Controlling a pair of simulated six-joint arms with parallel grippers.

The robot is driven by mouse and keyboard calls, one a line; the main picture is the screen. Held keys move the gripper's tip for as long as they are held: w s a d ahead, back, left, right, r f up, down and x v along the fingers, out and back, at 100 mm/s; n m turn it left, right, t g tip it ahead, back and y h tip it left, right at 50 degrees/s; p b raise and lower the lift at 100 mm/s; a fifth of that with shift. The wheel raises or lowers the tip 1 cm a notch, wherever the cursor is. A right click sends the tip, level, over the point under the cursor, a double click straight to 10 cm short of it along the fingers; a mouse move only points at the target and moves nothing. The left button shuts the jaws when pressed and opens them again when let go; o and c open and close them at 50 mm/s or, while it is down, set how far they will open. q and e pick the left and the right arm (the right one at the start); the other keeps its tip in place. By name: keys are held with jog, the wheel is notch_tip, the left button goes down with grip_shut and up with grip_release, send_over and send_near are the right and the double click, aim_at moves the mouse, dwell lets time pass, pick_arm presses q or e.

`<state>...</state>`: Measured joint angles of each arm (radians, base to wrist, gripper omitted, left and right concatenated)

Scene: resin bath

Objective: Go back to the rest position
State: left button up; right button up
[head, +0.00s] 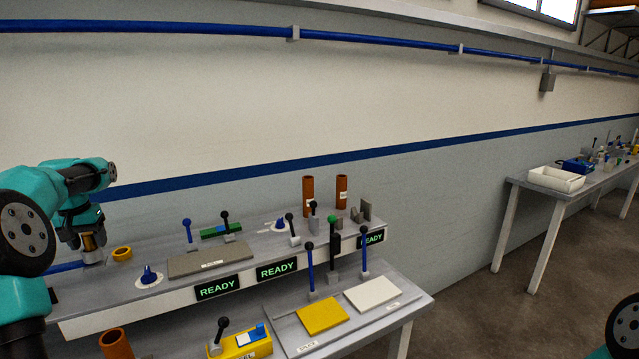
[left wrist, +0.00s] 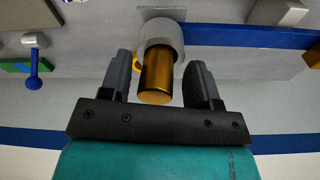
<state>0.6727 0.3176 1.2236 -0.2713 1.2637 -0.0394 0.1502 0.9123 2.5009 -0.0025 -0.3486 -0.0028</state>
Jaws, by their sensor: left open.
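My left gripper (head: 88,240) is at the left end of the grey bench shelf in the head view. In the left wrist view its two dark fingers (left wrist: 160,66) are open, one on each side of an amber cylinder (left wrist: 157,78). I see a gap at the cylinder's sides. The cylinder sits in a round grey holder (left wrist: 163,32) and also shows in the head view (head: 89,242). My right gripper is out of view; only a piece of my right arm shows at the lower right.
A yellow ring (head: 122,254) and a blue knob (head: 148,274) stand close to the left gripper. Several levers, a grey plate (head: 211,260) and brown tubes (head: 308,195) crowd the shelf to the right. The space above the shelf, before the wall, is clear.

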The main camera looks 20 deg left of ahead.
pick_arm(q)
jog(key=shift+r, duration=0.2)
notch_tip(320, 180, up, 12)
jog(key=s+r, duration=0.1)
jog(key=f, duration=0.9)
jog(key=w+f, duration=0.1)
jog(key=f, duration=0.3)
jog(key=shift+f, duration=0.35)
notch_tip(320, 180, up, 5)
jog(key=shift+f, duration=0.1)
jog(key=shift+s+d+r, duration=0.2)
jog(key=shift+d, duration=0.15)
dwell(0.5)
